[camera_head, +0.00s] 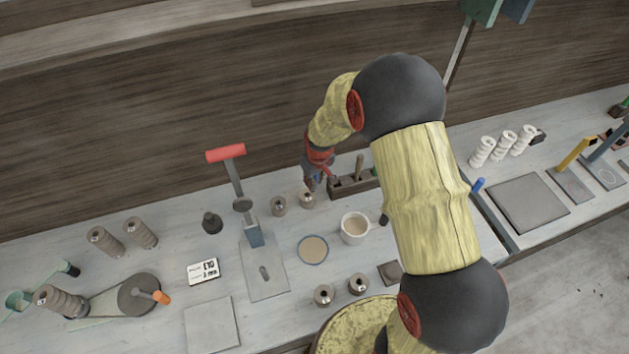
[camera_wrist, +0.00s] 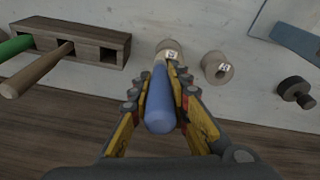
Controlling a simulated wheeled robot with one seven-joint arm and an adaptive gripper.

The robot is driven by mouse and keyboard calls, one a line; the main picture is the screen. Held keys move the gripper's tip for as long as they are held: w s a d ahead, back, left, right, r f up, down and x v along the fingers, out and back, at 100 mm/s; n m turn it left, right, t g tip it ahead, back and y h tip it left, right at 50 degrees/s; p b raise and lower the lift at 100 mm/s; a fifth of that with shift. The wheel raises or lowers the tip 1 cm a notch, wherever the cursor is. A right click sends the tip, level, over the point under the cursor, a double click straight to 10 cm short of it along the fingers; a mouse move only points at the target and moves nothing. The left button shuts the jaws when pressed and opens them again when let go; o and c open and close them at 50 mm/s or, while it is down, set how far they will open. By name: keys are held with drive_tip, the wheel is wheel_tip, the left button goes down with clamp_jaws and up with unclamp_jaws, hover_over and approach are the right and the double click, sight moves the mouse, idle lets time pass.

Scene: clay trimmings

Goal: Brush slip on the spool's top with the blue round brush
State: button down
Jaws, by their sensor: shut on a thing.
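My gripper (camera_wrist: 160,105) is shut on the blue handle of a brush (camera_wrist: 159,108), which points away from the wrist camera. In the head view my gripper (camera_head: 312,182) is low over the table, just above a pale spool (camera_head: 307,200). That spool (camera_wrist: 169,46) shows at the far end of the brush in the wrist view, with a small label on it. The brush tip is hidden, so I cannot tell whether it touches the spool. A second labelled spool (camera_wrist: 217,67) stands beside it; it is also in the head view (camera_head: 279,206).
A wooden rack (camera_wrist: 88,42) holding a green and a brown handle is close beside my gripper. A pale cup (camera_head: 354,229) and a blue-rimmed dish (camera_head: 313,250) stand nearer the front. A dark stopper-like object (camera_head: 212,223) and a red-handled tool (camera_head: 226,153) are to the left.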

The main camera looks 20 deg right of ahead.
drive_tip(key=shift+f, duration=0.35)
drive_tip(key=shift+r, duration=0.1)
idle(0.5)
drive_tip(key=shift+r, duration=0.3)
drive_tip(key=shift+r, duration=0.1)
drive_tip(key=shift+w+p+v, duration=0.2)
drive_tip(key=shift+p+v, duration=0.3)
drive_tip(key=shift+v, duration=0.45)
drive_tip(key=shift+w+p+v, duration=0.2)
drive_tip(key=shift+p+v, duration=0.35)
drive_tip(key=shift+v, duration=0.4)
drive_tip(key=shift+w+p+v, duration=0.2)
drive_tip(key=shift+p+v, duration=0.3)
drive_tip(key=shift+v, duration=0.45)
drive_tip(key=shift+r, duration=0.1)
drive_tip(key=shift+s, duration=0.1)
